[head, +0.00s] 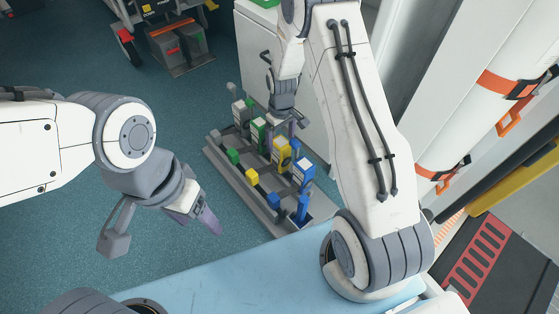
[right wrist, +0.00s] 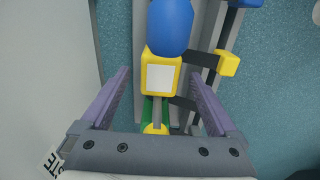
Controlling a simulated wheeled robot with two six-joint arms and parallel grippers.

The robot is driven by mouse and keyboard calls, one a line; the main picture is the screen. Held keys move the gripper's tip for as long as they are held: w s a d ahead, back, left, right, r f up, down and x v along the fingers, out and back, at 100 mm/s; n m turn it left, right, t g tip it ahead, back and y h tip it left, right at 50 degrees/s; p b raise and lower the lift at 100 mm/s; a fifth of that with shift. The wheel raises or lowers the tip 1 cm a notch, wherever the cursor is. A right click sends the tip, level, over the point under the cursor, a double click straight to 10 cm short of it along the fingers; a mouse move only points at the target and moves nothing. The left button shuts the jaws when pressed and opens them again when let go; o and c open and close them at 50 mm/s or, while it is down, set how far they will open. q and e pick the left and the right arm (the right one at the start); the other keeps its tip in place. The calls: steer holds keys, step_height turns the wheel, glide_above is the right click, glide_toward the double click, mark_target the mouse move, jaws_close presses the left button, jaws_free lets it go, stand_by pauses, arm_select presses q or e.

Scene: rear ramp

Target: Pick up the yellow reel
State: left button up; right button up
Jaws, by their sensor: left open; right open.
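The yellow reel (head: 282,151), with a white label, stands in a grey rack (head: 237,181) between a green reel (head: 258,131) and a blue reel (head: 303,172). In the right wrist view the yellow reel (right wrist: 161,75) shows between the fingers, with the blue reel (right wrist: 170,25) above it in the picture and green partly hidden below. My right gripper (head: 287,121) is open and empty, over the rack close to the yellow reel; I cannot tell whether it touches. My left gripper (head: 207,220) is open and empty, left of the rack.
A grey reel (head: 240,112) stands at the rack's far end. Small green (head: 234,156), yellow (head: 252,177) and blue (head: 272,199) blocks line its left side. A white cabinet (head: 262,40) stands behind. A light blue surface (head: 240,270) lies in front.

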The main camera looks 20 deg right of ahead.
step_height(320, 180, down, 2)
steer(key=shift+f+b, duration=0.2)
steer(key=shift+b, duration=0.25)
arm_select(q)
steer(key=shift+f, duration=0.8)
arm_select(e)
steer(key=shift+r, duration=0.15)
jaws_close()
steer(key=shift+r, duration=0.1)
arm_select(q)
step_height(320, 180, up, 16)
steer(key=p, duration=1.5)
steer(key=shift+f+p, duration=0.25)
steer(key=shift+p, duration=0.1)
arm_select(e)
step_height(320, 180, up, 28)
arm_select(q)
steer(key=shift+w, duration=0.1)
